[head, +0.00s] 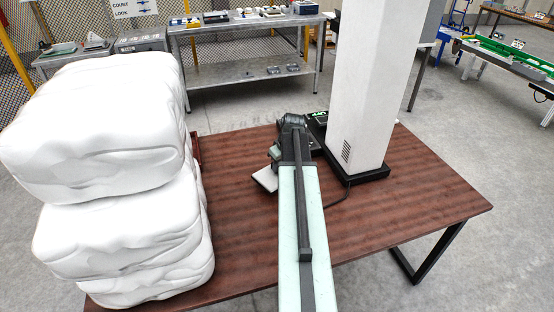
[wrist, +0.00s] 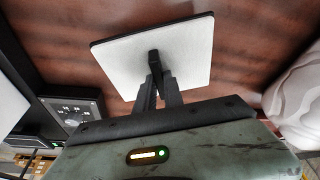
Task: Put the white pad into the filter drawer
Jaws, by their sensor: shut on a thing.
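The white pad (wrist: 185,50) is a flat white square with a dark edge and a small black grip near its middle. My gripper (wrist: 156,80) is shut on that black grip, and the pad hangs over the brown table. In the head view the pad (head: 264,180) shows as a pale plate left of my arm's end; my own arm hides the fingers there. A dark device with a panel (wrist: 72,110) stands left of the pad in the wrist view. I cannot make out the filter drawer for certain; my arm covers part of the device.
A stack of bulky white sacks (head: 100,125) fills the table's left side, with a bit of a dark red thing (head: 195,147) behind it. A tall white column (head: 365,80) on a black base stands right of my arm. The table (head: 420,205) is clear at right.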

